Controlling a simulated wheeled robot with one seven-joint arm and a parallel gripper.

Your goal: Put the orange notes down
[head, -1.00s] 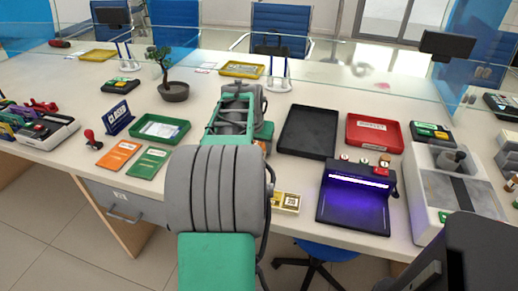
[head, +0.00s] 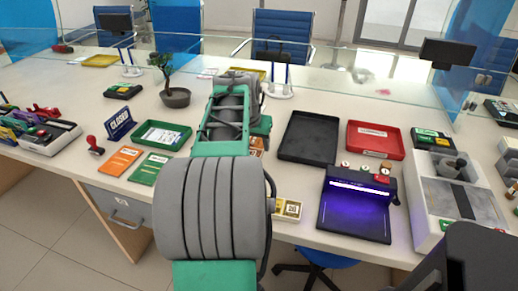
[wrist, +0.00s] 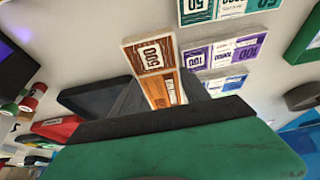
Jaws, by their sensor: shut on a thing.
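The orange notes (wrist: 167,90) show in the wrist view between the dark fingers of my gripper (wrist: 165,98), which is shut on them. A brown bundle marked 500 (wrist: 150,55) lies against their far end in that picture; I cannot tell whether they touch. In the head view my own arm hides most of the gripper and the notes. A small patch of orange and brown notes (head: 257,145) shows just right of the arm there.
Purple 100 bundles (wrist: 222,53) and green 50 bundles (wrist: 228,8) lie nearby. A black tray (head: 309,137), a red tray (head: 375,141) and a purple-lit note checker (head: 355,205) stand to the right. A green tray (head: 162,135) and a potted plant (head: 175,96) are left.

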